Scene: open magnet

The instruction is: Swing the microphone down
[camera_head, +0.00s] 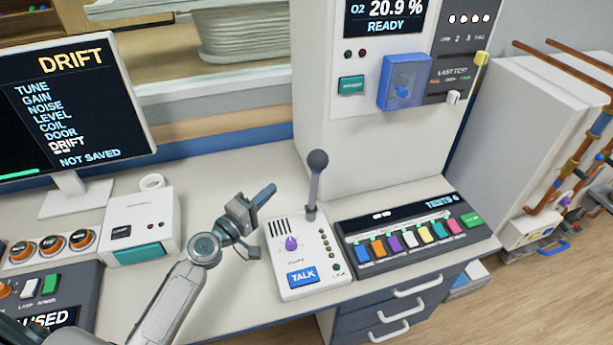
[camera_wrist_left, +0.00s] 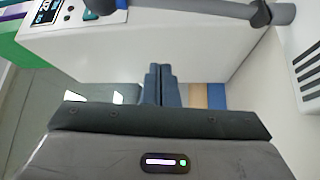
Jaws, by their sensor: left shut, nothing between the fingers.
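The microphone (camera_head: 315,184) has a dark round head on a grey stem. It stands nearly upright at the back of a white intercom box (camera_head: 326,267) with a blue TALK button. My left gripper (camera_head: 268,191) is shut and empty, left of the microphone stem and apart from it, above the counter. In the left wrist view the closed fingers (camera_wrist_left: 161,84) show in the middle. Part of the microphone (camera_wrist_left: 270,13), a grey stem, crosses the top right of that view. My right gripper is not in view.
A keyed test panel (camera_head: 410,228) sits right of the intercom box, and a white column with a blue-covered switch (camera_head: 404,82) rises behind. A small white box (camera_head: 143,228) and a monitor (camera_head: 72,98) stand at the left. Bare counter lies around my left gripper.

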